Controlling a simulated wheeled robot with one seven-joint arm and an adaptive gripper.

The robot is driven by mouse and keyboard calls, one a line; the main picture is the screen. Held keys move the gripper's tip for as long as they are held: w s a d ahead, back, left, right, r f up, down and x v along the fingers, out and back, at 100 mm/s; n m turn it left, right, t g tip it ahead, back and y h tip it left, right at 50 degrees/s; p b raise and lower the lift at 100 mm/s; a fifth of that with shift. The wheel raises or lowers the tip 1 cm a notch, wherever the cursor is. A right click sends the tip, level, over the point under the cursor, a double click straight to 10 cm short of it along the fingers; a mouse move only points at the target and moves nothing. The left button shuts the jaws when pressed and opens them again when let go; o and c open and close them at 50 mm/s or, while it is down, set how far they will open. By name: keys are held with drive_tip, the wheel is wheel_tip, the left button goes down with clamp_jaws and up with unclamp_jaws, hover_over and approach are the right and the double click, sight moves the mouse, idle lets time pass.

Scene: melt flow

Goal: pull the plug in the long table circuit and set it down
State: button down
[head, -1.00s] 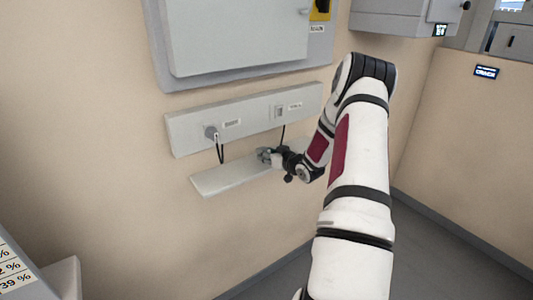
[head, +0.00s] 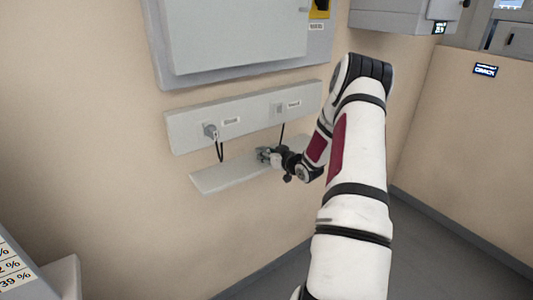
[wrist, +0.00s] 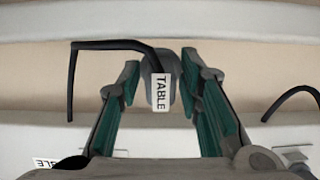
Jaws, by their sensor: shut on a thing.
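The grey plug (wrist: 163,88) has a white tag reading TABLE and a black cord. In the wrist view it is between the teal-padded fingers of my gripper (wrist: 158,88), which is shut on it. In the head view my gripper (head: 266,155) is low over the pale shelf (head: 215,178), below the socket strip (head: 180,133). The held plug is too small to make out there, and I cannot tell whether it touches the shelf. The right socket (head: 279,109) appears to have no plug in it.
Another grey plug (head: 210,132) sits in the left socket with its cord hanging down. A large grey cabinet (head: 235,40) is on the wall above the strip. The left part of the shelf is clear. A grey box (head: 400,20) is at upper right.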

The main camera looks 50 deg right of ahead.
drive_tip(key=c, duration=1.1)
unclamp_jaws()
drive_tip(key=shift+o, duration=0.2)
drive_tip(key=shift+s, duration=0.1)
drive_tip(key=v, duration=1.2)
